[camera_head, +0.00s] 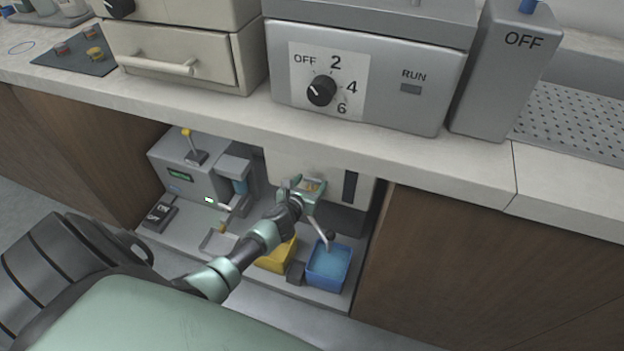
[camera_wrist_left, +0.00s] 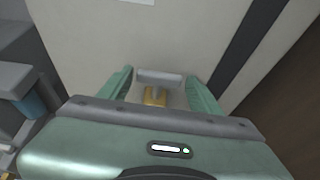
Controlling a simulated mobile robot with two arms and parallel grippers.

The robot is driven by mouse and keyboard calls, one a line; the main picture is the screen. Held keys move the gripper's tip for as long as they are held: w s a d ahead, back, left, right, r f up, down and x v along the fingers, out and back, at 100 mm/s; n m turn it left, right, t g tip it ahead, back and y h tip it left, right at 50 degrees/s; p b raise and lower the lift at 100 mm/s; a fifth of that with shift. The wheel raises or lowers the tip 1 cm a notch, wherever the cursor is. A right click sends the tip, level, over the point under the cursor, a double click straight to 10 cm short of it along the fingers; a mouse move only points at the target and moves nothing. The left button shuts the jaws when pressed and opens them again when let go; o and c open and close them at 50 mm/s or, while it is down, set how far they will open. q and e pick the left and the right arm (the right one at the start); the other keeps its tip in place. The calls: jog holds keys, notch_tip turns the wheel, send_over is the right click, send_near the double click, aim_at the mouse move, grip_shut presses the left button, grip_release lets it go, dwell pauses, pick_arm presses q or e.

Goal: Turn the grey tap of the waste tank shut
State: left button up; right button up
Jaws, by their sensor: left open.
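The waste tank (camera_head: 285,166) is a pale box under the counter with a dark vertical strip on its front. In the left wrist view, the grey tap handle (camera_wrist_left: 158,77) is a bar lying crosswise in front of the pale tank face (camera_wrist_left: 100,35), on a brass-yellow body (camera_wrist_left: 154,97). My left gripper (camera_head: 305,188) is at the tank front, and its open green fingers (camera_wrist_left: 160,84) stand on either side of the handle, with a gap at each side. In the head view, the gripper mostly hides the tap. My right gripper is not in view.
Below stand a blue bin (camera_head: 329,266) and a yellow bin (camera_head: 276,256), partly behind my arm. A grey machine (camera_head: 186,170) with a yellow-knobbed lever stands left. The counter edge (camera_head: 330,135) overhangs above; a wooden cabinet (camera_head: 440,270) bounds the right.

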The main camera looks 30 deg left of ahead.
pick_arm(q)
jog(key=p+v, duration=0.2)
jog(key=v, duration=0.3)
jog(key=shift+s, duration=0.15)
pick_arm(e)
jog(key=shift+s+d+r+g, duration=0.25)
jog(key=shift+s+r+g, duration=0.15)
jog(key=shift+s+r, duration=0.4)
